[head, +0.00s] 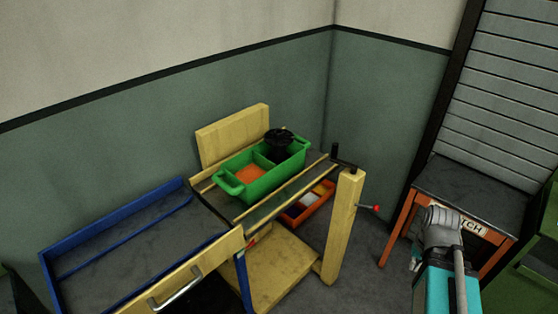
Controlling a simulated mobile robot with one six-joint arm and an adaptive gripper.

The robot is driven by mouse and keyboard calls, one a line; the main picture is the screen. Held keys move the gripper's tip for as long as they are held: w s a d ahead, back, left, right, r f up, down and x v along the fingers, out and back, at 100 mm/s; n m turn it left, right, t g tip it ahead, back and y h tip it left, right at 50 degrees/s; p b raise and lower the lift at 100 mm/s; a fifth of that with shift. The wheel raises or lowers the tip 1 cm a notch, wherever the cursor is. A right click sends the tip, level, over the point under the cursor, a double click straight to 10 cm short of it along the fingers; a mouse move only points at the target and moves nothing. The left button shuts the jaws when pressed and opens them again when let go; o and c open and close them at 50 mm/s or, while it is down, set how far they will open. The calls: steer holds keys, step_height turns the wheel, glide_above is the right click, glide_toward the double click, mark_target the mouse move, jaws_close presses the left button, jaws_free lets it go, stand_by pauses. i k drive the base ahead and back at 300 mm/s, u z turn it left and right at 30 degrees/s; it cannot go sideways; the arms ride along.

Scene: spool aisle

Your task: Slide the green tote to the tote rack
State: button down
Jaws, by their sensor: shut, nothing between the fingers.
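The green tote (258,190) sits on a yellow wooden stand (345,225), between its rails. It has a handle at its near-left end and dividers inside. Orange material (250,173) fills one compartment, and a black round object (279,138) rises from the far end. A blue-framed rack (66,262) with a dark bed adjoins the stand on the left; no label shows which piece is the tote rack. My gripper (438,212) is at the lower right, shut and empty, in front of the orange table and well apart from the tote. Its fingertips are hard to make out.
An orange-legged table (470,190) with a dark top and a partly hidden label stands right. An orange tray (318,200) with compartments is low beside the stand. A red knob (376,208) sticks out from the stand's post. Bare floor lies between stand and table.

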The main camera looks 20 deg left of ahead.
mark_target(249, 176)
steer(key=u, duration=0.55)
steer(key=k, duration=1.35)
steer(key=u, duration=0.8)
steer(key=i, duration=1.7)
steer(key=z, duration=0.3)
